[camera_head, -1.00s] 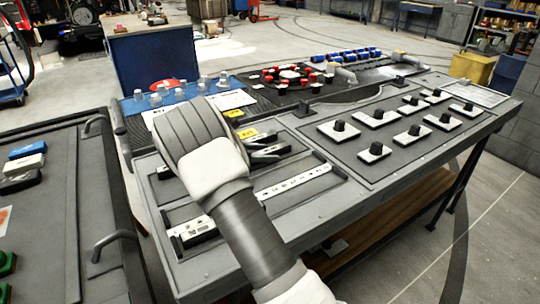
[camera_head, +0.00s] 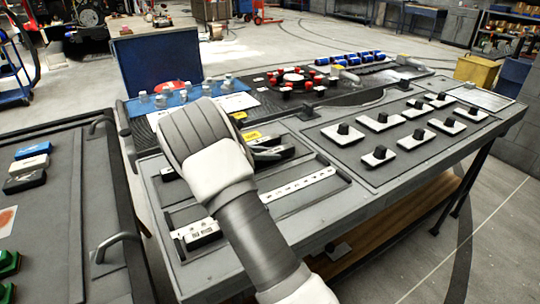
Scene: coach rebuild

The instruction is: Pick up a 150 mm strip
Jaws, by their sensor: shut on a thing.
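A long white strip (camera_head: 300,186) with a row of dark marks lies in the middle slot of the grey bench panel, right of my arm. A shorter white piece with dark printed marks (camera_head: 198,234) lies in the front slot, left of my arm. Several dark and white pieces (camera_head: 270,154) lie behind, close to my wrist and partly covered by it. Lengths cannot be read. My grey and white wrist hangs over the left part of the panel. It hides my gripper's jaws and whatever is between them.
Several black knobs on white plates (camera_head: 380,154) stand on the right panel. Red-topped parts (camera_head: 292,78), clear bottles (camera_head: 160,101) and a blue box (camera_head: 158,58) are at the back. A second bench with a raised handle (camera_head: 118,240) stands close on the left.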

